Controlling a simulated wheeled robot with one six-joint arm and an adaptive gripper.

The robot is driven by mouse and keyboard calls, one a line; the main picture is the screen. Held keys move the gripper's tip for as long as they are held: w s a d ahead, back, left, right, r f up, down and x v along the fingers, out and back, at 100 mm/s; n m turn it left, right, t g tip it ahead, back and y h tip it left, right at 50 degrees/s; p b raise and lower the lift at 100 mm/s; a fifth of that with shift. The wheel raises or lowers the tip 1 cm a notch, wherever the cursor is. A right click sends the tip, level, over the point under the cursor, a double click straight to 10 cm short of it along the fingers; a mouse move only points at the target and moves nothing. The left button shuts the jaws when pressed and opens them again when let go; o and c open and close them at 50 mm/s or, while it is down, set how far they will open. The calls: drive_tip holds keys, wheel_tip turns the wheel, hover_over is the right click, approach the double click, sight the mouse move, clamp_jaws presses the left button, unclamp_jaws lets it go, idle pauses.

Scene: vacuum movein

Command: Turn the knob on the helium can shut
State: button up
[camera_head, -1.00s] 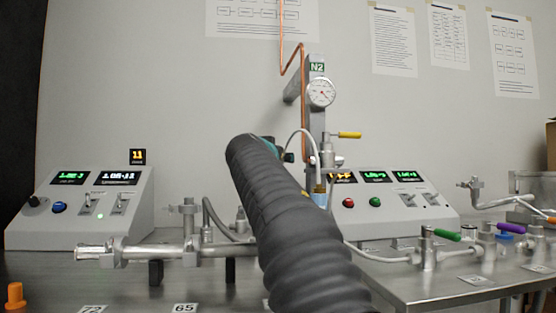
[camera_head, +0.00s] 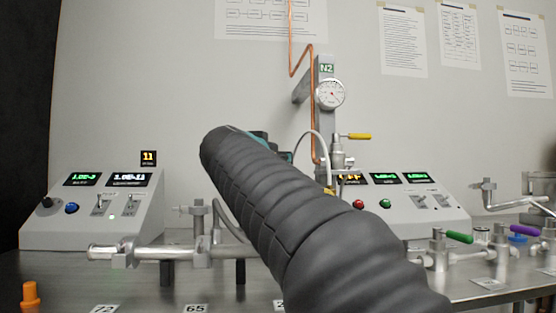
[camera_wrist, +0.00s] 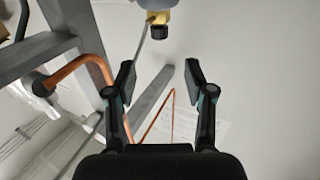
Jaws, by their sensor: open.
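In the wrist view, a blue-grey can body (camera_wrist: 150,4) shows at the top edge, with a yellow collar (camera_wrist: 158,17) and a dark ribbed knob (camera_wrist: 160,32). It looks like the helium can; no label is readable. My gripper (camera_wrist: 160,76) is open and empty. Its two fingers stand apart, and the knob lies beyond the tips, roughly in line with the gap, not touching. In the head view, my dark sleeved arm hides the gripper and most of the can; a small yellow part (camera_head: 329,190) shows beside the arm.
A grey post with a gauge (camera_head: 330,94), a copper pipe (camera_head: 313,110) and a yellow-handled valve (camera_head: 358,136) stand behind my arm. Control boxes flank it, left (camera_head: 95,212) and right (camera_head: 425,208). Metal piping (camera_head: 150,252) crosses the bench at left.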

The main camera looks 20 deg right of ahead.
drive_tip(key=shift+s+a, duration=0.1)
drive_tip(key=w+a+f+p, duration=0.2)
drive_tip(key=w+a, duration=0.5)
drive_tip(key=s+d+r+m+g+h, duration=0.2)
drive_tip(key=s+d+m+g+h, duration=0.15)
drive_tip(key=m+g, duration=0.2)
drive_tip(key=shift+n+h, duration=0.45)
drive_tip(key=x, duration=0.4)
drive_tip(key=p+x, duration=0.1)
drive_tip(key=x, duration=0.3)
drive_tip(key=p+x, duration=0.1)
drive_tip(key=x, duration=0.3)
drive_tip(key=shift+d+f, duration=0.3)
drive_tip(key=shift+d, duration=0.15)
drive_tip(key=shift+c, duration=0.3)
clamp_jaws()
drive_tip(key=shift+f, duration=0.1)
